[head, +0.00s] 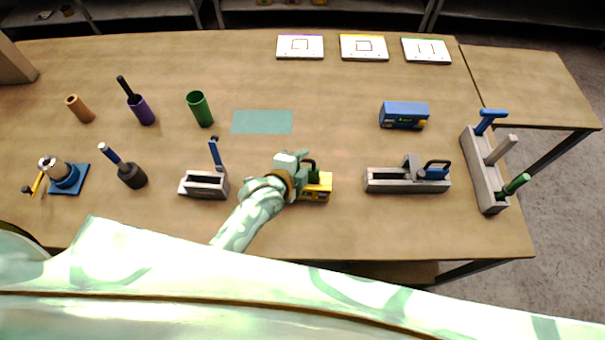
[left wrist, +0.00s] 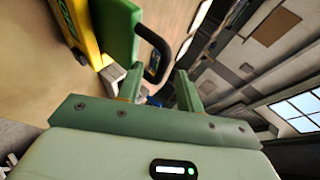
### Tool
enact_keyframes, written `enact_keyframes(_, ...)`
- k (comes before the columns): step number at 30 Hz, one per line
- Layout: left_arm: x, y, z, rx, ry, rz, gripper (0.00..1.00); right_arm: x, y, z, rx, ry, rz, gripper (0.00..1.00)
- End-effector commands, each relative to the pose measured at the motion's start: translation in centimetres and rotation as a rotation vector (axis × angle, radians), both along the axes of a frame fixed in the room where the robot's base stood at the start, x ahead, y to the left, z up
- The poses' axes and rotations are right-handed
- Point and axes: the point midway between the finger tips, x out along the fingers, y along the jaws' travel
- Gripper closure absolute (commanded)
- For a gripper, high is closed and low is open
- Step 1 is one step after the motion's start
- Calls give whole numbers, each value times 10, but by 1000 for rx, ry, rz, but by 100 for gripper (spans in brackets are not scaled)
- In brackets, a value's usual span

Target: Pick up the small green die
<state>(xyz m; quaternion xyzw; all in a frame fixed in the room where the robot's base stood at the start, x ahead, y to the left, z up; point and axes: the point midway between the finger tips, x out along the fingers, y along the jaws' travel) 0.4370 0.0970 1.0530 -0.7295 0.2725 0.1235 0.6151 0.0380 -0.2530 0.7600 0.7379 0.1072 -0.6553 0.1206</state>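A small green die (head: 313,174) with a black loop handle stands at or on a yellow toy vehicle (head: 318,189) near the table's front middle. In the left wrist view, the green die (left wrist: 118,32) is upper left beside the yellow vehicle (left wrist: 80,28), its black handle (left wrist: 156,48) curving out beyond the fingers. My left gripper (head: 303,167) is just left of the die in the head view. In the left wrist view, its fingers (left wrist: 158,90) are apart. I cannot tell whether they touch the handle. My right gripper is not in view.
A grey holder with a blue-handled tool (head: 204,185) stands left of my arm. A grey holder with a blue die (head: 382,182) and a rack of coloured handles (head: 484,175) stand right. A blue van (head: 403,113) is behind.

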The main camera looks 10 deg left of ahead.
Motion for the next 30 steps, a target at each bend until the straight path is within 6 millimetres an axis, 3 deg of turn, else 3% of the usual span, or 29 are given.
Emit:
enact_keyframes(6,1,0,0,0,0,0,67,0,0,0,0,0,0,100)
enact_keyframes(10,0,0,0,0,0,0,100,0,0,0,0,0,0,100)
enact_keyframes(30,0,0,-1,1,2,0,100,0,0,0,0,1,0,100)
